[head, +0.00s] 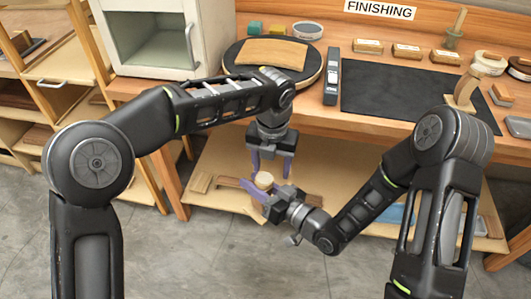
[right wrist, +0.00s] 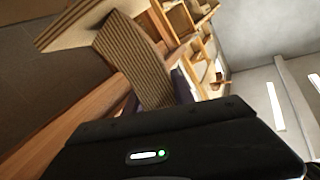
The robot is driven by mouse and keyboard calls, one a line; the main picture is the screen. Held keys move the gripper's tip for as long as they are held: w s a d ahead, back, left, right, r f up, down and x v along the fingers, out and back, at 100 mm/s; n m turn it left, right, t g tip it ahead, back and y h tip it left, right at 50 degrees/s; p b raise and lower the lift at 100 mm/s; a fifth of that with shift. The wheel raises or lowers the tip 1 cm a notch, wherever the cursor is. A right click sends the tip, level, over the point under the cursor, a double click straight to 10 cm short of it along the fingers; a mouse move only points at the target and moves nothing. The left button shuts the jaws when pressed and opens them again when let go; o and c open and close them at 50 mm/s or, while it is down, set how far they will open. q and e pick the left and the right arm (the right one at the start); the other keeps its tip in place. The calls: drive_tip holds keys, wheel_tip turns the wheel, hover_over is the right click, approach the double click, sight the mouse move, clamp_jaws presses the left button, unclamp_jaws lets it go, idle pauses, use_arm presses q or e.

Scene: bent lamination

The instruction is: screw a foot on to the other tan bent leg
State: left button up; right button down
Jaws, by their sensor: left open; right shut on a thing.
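My right gripper (head: 258,190) is shut on a tan piece below the bench front. In the right wrist view a striped, curved tan piece (right wrist: 135,65), which looks like the bent leg, runs up from my gripper. A pale round piece (head: 264,180), which looks like a foot, shows at the right fingers in the head view. I cannot tell whether it is joined to the leg. My left gripper (head: 270,165) points down, its purple fingers apart, just above the pale round piece. It holds nothing that I can see.
A bent tan panel (head: 272,52) lies on a black turntable (head: 239,71). A black mat (head: 405,97) covers the bench's right part. Labelled wooden blocks (head: 405,51) stand behind it, with jars (head: 490,62) at right. The lower shelf (head: 335,190) holds tan and brown pieces.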

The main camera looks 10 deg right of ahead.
use_arm(q)
drive_tip(key=r+n, duration=0.1)
drive_tip(key=n, duration=0.8)
drive_tip(key=r+n, duration=0.2)
drive_tip(key=n, duration=0.7)
drive_tip(key=a+r+n, duration=0.1)
drive_tip(key=r+n, duration=0.1)
drive_tip(key=n, duration=0.7)
drive_tip(key=shift+s+a+r+n+y, duration=0.1)
drive_tip(key=shift+s+r+n+y, duration=0.05)
drive_tip(key=shift+n+y, duration=0.25)
drive_tip(key=n, duration=0.1)
drive_tip(key=r+n, duration=0.1)
drive_tip(key=n, duration=0.2)
drive_tip(key=shift+s+a+r+n+g, duration=0.15)
drive_tip(key=shift+s+n+g, duration=0.25)
drive_tip(key=n, duration=0.3)
drive_tip(key=r+n, duration=0.1)
drive_tip(key=shift+s+a, duration=0.1)
drive_tip(key=shift+s, duration=0.25)
drive_tip(key=shift+f, duration=0.1)
drive_tip(key=shift+s+a+f, duration=0.1)
drive_tip(key=shift+a+f, duration=0.05)
drive_tip(key=shift+f, duration=0.75)
drive_tip(key=shift+s+f, duration=0.1)
drive_tip(key=shift+f, duration=2.9)
